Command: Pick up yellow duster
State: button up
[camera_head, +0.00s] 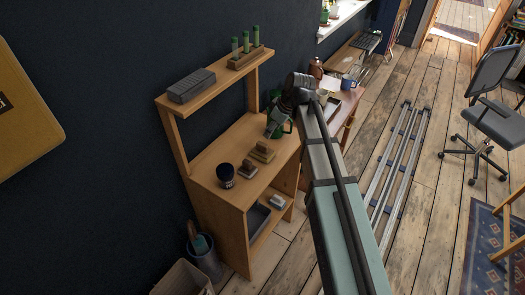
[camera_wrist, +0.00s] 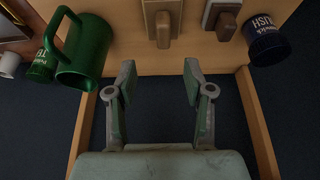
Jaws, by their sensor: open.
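No clearly yellow duster shows. Two block-shaped dusters with raised handles sit side by side on the wooden desk shelf. One is tan-brown (camera_head: 263,151) and is the closest to yellow; it also shows at the top middle of the wrist view (camera_wrist: 160,22). The other is greyer with a brown handle (camera_head: 247,170), to its right in the wrist view (camera_wrist: 222,13). My gripper (camera_wrist: 160,72) is open and empty, its fingers apart from both dusters. In the head view my gripper (camera_head: 276,122) is beside the tan duster, partly hidden by my arm.
A grey box (camera_head: 191,86) and green bottles in a wooden rack (camera_head: 246,60) sit on the upper shelf. A grey bin (camera_head: 204,258) stands below.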

aim_at(263, 144)
jog(key=p+x, duration=0.1)
jog(key=x, duration=0.4)
jog(key=shift+f, duration=0.1)
jog(key=shift+s+p+x, duration=0.15)
jog(key=shift+p+x, duration=0.4)
jog(key=shift+x, duration=0.8)
jog(key=shift+s+p+x, duration=0.1)
jog(key=shift+p+x, duration=0.45)
jog(key=shift+x, duration=0.8)
jog(key=shift+a, duration=0.15)
grip_shut()
